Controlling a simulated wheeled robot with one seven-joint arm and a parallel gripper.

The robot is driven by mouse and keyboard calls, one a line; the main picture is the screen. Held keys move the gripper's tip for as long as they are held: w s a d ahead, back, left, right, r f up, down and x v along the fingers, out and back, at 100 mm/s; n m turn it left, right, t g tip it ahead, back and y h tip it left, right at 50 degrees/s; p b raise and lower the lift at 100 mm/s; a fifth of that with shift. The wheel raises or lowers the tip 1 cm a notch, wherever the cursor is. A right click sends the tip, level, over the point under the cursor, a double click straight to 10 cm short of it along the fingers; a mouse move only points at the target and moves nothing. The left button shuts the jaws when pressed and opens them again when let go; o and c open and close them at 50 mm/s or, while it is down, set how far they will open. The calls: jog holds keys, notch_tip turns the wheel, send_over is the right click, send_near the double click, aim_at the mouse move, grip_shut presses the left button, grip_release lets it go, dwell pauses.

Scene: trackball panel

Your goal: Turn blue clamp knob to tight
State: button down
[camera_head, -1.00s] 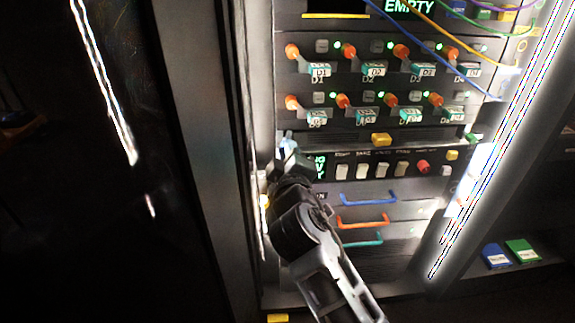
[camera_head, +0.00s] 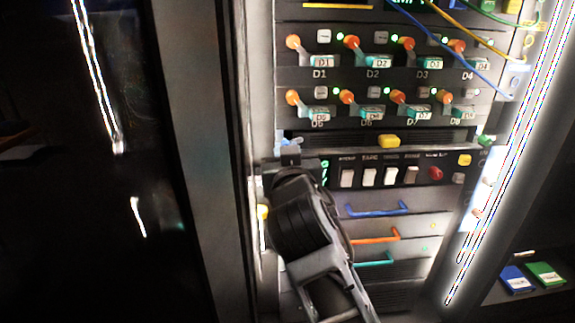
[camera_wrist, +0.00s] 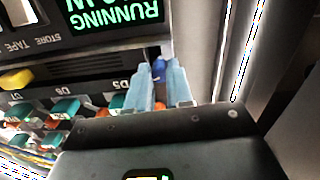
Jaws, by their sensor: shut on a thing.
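The blue clamp knob (camera_wrist: 159,71) shows in the wrist view at the panel's edge, between the two pale blue fingertips of my gripper (camera_wrist: 160,84). The fingers are shut on it, one on each side. Only a small part of the knob shows, and I cannot read its turn angle or any tight mark. My wrist hides the knob there.
The rack holds orange-knobbed levers with teal tags (camera_head: 371,113), a yellow block (camera_head: 389,141), white switches (camera_head: 347,177) and a red button (camera_head: 436,173). Below are blue (camera_head: 377,209), orange (camera_head: 374,237) and teal handles. A green-lit screen (camera_wrist: 115,12) is near my fingers.

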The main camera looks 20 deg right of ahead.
jog(key=shift+f+m+b, duration=0.2)
jog(key=shift+m+b, duration=0.9)
jog(key=shift+m, duration=0.6)
jog(key=c, duration=1)
grip_release()
jog(key=shift+r, duration=0.15)
jog(key=shift+a, duration=0.1)
jog(key=p+v, duration=0.1)
jog(key=v, duration=0.6)
jog(key=shift+s, duration=0.35)
